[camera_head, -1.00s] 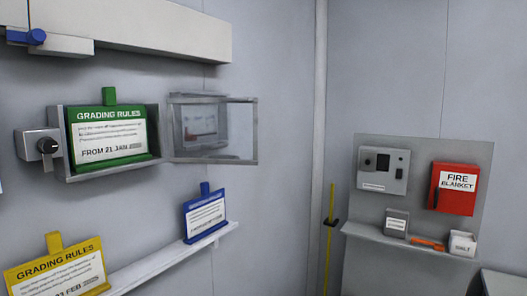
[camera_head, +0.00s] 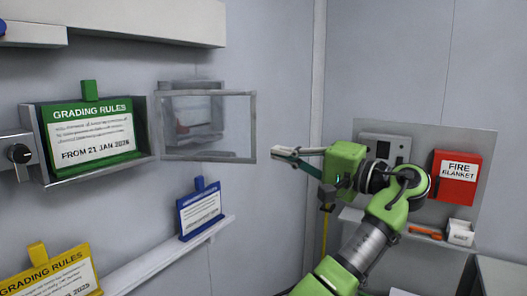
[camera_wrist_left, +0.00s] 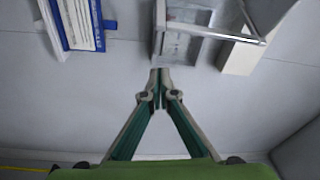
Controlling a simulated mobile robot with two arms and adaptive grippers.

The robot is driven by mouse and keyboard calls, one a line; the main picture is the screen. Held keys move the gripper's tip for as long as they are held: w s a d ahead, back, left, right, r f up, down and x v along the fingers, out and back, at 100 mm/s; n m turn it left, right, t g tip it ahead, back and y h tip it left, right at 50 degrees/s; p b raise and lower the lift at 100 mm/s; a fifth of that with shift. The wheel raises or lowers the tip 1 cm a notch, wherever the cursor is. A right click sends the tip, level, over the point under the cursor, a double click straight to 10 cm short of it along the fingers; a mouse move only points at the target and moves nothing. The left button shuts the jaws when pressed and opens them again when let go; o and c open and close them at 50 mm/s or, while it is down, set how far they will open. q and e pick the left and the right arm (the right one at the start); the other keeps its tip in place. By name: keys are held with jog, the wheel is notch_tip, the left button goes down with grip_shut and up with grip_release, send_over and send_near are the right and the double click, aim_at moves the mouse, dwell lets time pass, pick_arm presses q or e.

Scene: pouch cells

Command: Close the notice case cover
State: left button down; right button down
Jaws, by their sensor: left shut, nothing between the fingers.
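The notice case (camera_head: 40,160) is on the left wall and holds a green notice (camera_head: 92,138) reading "GRADING RULES". Its clear, grey-framed cover (camera_head: 252,126) stands open, swung out to the right of the case. My left gripper (camera_head: 276,151) is shut and empty. Its fingertips point left, just right of the cover's outer edge in the picture; I cannot tell whether they touch it. In the left wrist view the closed fingertips (camera_wrist_left: 160,74) show below a grey frame (camera_wrist_left: 238,37), which looks like the cover. My right gripper is not in view.
A knob lock (camera_head: 19,153) sits left of the case. A blue notice (camera_head: 200,208) stands on a narrow shelf (camera_head: 150,262) below the cover, with a yellow notice (camera_head: 50,278) at lower left. A fire blanket box (camera_head: 456,178) hangs behind my arm.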

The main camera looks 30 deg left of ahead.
aim_at(243, 153)
pick_arm(q)
jog(key=w+a+r+p, duration=0.1)
jog(key=w+a+p, duration=0.1)
jog(key=a+p, duration=0.6)
jog(key=s, duration=0.1)
jog(key=s+f, duration=0.1)
jog(key=s, duration=0.2)
jog(key=shift+s+a+f, duration=0.1)
jog(key=shift+a+f, duration=0.05)
jog(key=shift+a, duration=0.25)
jog(key=shift+a+f, duration=0.1)
